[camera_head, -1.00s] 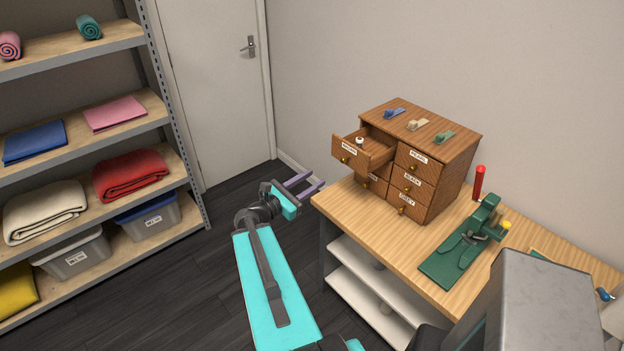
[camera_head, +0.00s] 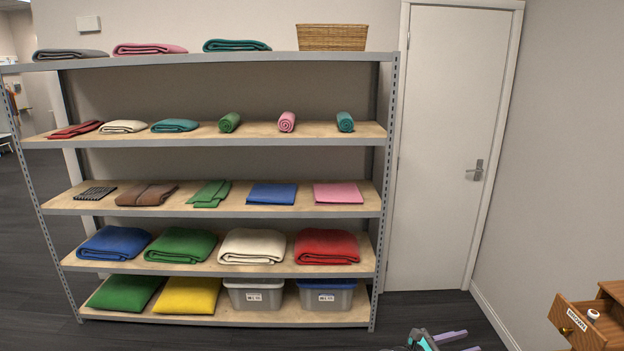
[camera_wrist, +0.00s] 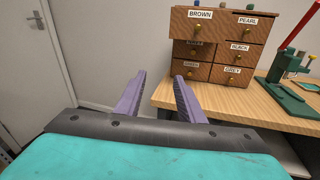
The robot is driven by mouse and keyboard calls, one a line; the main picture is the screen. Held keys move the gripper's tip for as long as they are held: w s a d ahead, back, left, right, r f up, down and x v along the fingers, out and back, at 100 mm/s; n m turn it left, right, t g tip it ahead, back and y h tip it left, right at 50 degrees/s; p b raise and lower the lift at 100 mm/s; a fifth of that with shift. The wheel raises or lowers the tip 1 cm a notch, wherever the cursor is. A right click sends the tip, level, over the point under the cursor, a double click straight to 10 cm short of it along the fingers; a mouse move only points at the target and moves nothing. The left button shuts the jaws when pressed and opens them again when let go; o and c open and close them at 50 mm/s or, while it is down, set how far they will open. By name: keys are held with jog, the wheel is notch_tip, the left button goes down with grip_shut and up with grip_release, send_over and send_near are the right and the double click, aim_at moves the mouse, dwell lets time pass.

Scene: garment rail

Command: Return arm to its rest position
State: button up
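My gripper (camera_head: 448,340) shows at the bottom edge of the head view, right of the shelf foot, with only its front end in the picture. In the wrist view its two purple fingers (camera_wrist: 157,98) stand apart with nothing between them, so it is open and empty. It points toward the front of the wooden workbench (camera_wrist: 205,98) and the small wooden drawer cabinet (camera_wrist: 222,45). Most of the arm is out of the head view.
The BROWN drawer (camera_head: 576,322) is pulled out at the lower right and holds a small white-topped item (camera_head: 593,315). A metal shelf (camera_head: 383,215) with folded and rolled cloths stands left of the white door (camera_head: 440,150). Dark floor (camera_head: 430,308) is clear before the door.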

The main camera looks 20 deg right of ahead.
jog(key=w+a+f+m+t+y+b, duration=0.1)
jog(key=a+f+y+b, duration=0.15)
jog(key=a+f, duration=1)
jog(key=a+f+y+b, duration=0.2)
jog(key=a+f+y, duration=0.2)
jog(key=a+f, duration=0.85)
jog(key=s+a+f+m+g+y, duration=0.1)
jog(key=s+a+f+m+y, duration=0.2)
jog(key=a, duration=0.5)
jog(key=s+a+f+m+g+y+b, duration=0.1)
jog(key=s+a+f+m+y, duration=0.3)
jog(key=a+f, duration=0.4)
jog(key=s+a+f+m+g+y, duration=0.2)
jog(key=s+a+f+m+y, duration=0.1)
jog(key=s+a+f+m, duration=0.2)
jog(key=a+f+m, duration=0.1)
jog(key=a+m, duration=0.1)
jog(key=a, duration=0.1)
jog(key=shift+s+a+f+y+b, duration=0.25)
jog(key=shift+a+y+b, duration=0.05)
jog(key=shift+a+y, duration=0.1)
jog(key=shift+c, duration=0.5)
